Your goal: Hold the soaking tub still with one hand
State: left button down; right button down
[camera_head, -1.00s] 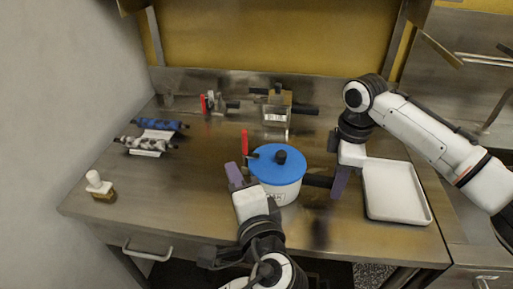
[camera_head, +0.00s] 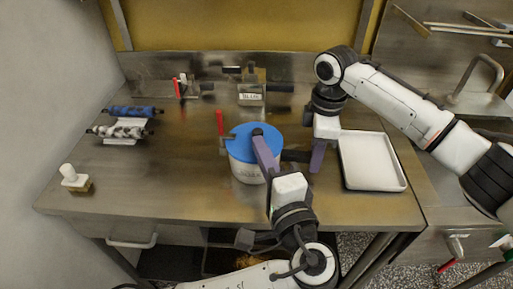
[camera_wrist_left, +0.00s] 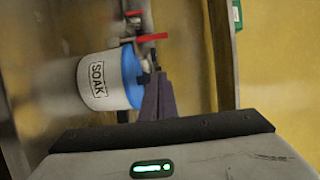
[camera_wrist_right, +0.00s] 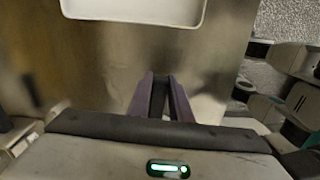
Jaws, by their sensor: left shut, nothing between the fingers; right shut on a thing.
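The soaking tub (camera_head: 243,170) is white with a blue lid (camera_head: 247,142) and stands upright on the steel table. In the left wrist view the tub (camera_wrist_left: 100,82) shows the label "SOAK". A dark handle (camera_head: 294,156) sticks out from its right side. My right gripper (camera_head: 317,156) is shut on this handle; its fingers also show in the right wrist view (camera_wrist_right: 158,92). My left gripper (camera_head: 260,145) is shut and empty, its purple fingers in front of the lid near the dark knob (camera_head: 258,132). I cannot tell whether they touch the lid.
A white tray (camera_head: 372,186) lies right of my right gripper. A red upright piece (camera_head: 220,123) stands behind the tub. Blue (camera_head: 130,111) and mottled (camera_head: 117,131) rolls and a white-topped block (camera_head: 76,178) are at the left. A labelled metal box (camera_head: 252,97) stands at the back.

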pick_arm(q)
jog(key=x, duration=0.7)
jog(key=shift+w+a, duration=0.15)
jog(key=shift+w, duration=0.1)
jog(key=a, duration=0.2)
jog(key=shift+s+a, duration=0.2)
jog(key=shift+a, duration=0.05)
jog(key=shift+s+a, duration=0.15)
jog(key=shift+a, duration=0.5)
